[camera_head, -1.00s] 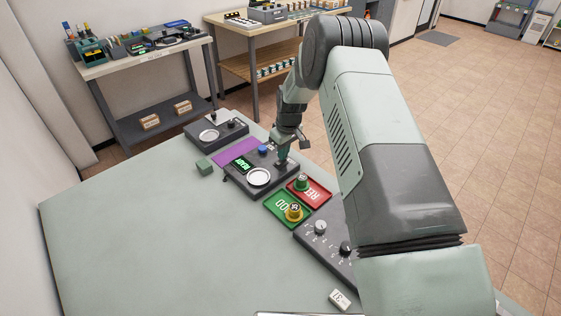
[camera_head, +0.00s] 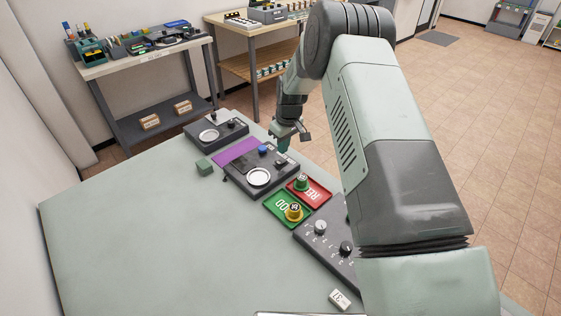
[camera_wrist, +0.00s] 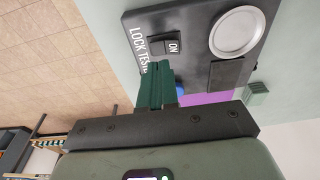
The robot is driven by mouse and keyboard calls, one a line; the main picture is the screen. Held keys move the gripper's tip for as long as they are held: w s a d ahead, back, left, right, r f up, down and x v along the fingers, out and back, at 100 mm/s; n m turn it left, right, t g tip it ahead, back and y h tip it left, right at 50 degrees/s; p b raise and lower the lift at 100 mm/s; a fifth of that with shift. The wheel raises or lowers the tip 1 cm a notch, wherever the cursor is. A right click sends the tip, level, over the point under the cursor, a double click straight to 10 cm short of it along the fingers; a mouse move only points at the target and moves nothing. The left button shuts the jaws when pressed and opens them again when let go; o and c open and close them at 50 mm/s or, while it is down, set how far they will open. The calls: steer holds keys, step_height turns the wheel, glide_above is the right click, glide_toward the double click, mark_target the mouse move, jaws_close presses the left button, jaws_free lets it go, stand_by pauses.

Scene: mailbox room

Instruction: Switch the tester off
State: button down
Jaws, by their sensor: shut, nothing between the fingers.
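The lock tester (camera_head: 281,178) is a dark box on the bench, with a round pale plate (camera_head: 259,177) and a blue button (camera_head: 264,150). Its display (camera_head: 243,164) is dark. In the wrist view, a black rocker switch (camera_wrist: 164,43) beside the word ON sits on the tester (camera_wrist: 195,22), near the lettering LOCK TESTER. My gripper (camera_head: 283,149) is shut and empty, raised above the switch end of the tester. Its green fingers (camera_wrist: 154,68) show just below the switch in the wrist view, apparently clear of it, and partly hide the lettering and the blue button.
A green tray (camera_head: 276,207) and a red tray (camera_head: 316,195) hold small knob-like pieces near the tester. A dark panel with knobs (camera_head: 313,240) lies nearer. Behind are a purple mat (camera_head: 237,153), a second device (camera_head: 228,131) and a green block (camera_head: 204,167). The bench's left side is clear.

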steer(key=shift+r, duration=1.9)
steer(key=s+d+r+m+t, duration=0.1)
steer(key=s+d+r, duration=0.1)
steer(key=s+r, duration=0.5)
steer(key=s+d+r+m, duration=0.2)
steer(key=s+d+r, duration=0.1)
steer(key=r, duration=0.9)
steer(key=s+d+r+m+t, duration=0.1)
steer(key=s+d+r, duration=0.1)
steer(key=s+r, duration=0.5)
steer(key=s+d+r+m+t, duration=0.1)
steer(key=s+d+r+m, duration=0.1)
steer(key=s, duration=1)
steer(key=s+d+r+m+t+h, duration=0.1)
steer(key=s+r, duration=0.4)
steer(key=s, duration=0.6)
steer(key=d+m, duration=0.1)
steer(key=d, duration=0.1)
steer(key=shift+s+d+m, duration=0.3)
steer(key=shift+s+d, duration=0.1)
